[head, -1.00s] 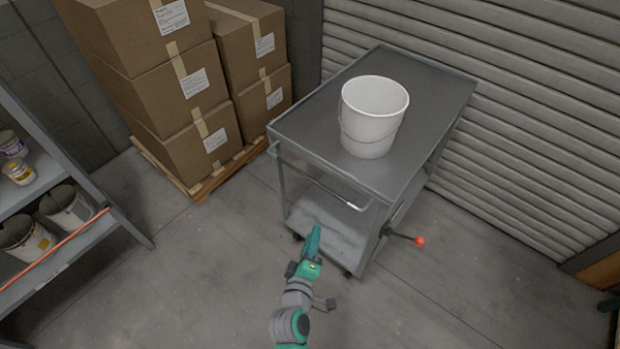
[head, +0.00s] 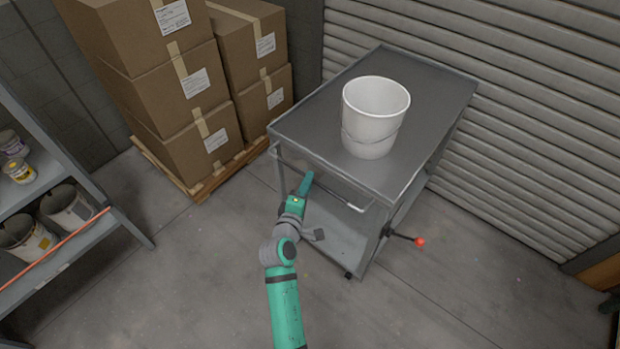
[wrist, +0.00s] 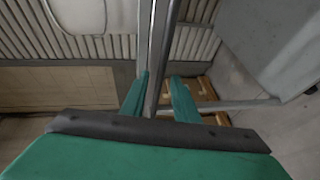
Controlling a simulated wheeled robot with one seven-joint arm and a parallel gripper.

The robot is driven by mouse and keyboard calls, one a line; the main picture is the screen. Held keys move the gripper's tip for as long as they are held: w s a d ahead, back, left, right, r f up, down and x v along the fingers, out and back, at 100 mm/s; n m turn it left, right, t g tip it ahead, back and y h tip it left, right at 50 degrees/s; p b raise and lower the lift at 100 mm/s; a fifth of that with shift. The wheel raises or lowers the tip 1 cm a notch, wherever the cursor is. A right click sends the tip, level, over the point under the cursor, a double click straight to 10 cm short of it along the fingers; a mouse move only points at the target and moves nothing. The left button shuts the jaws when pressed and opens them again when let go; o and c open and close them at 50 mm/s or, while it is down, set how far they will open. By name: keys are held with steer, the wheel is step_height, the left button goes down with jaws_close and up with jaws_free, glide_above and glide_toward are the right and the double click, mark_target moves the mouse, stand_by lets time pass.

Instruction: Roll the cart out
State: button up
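The grey metal cart (head: 330,135) stands beside the roll-up door, with a white bucket (head: 372,125) upright on its top. A thin push handle (head: 345,199) runs along its near side. A lever with a red knob (head: 419,242) sticks out at the lower right. My gripper (head: 306,183) is at the handle, left of its middle. In the wrist view, the fingers of my gripper (wrist: 158,80) are apart, with a metal bar (wrist: 162,62) running between them. I cannot tell whether either finger touches the bar.
Stacked cardboard boxes (head: 175,85) on a wooden pallet (head: 205,185) stand left of the cart. A shelf (head: 75,243) with paint buckets is at the far left. The roll-up door (head: 530,130) closes off the right. The floor (head: 190,270) in front is clear.

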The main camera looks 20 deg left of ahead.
steer(key=shift+w+a+f, duration=0.1)
steer(key=shift+w+f, duration=0.05)
steer(key=shift+w, duration=0.6)
steer(key=shift+w+f, duration=0.1)
steer(key=shift+w, duration=0.65)
jaws_close()
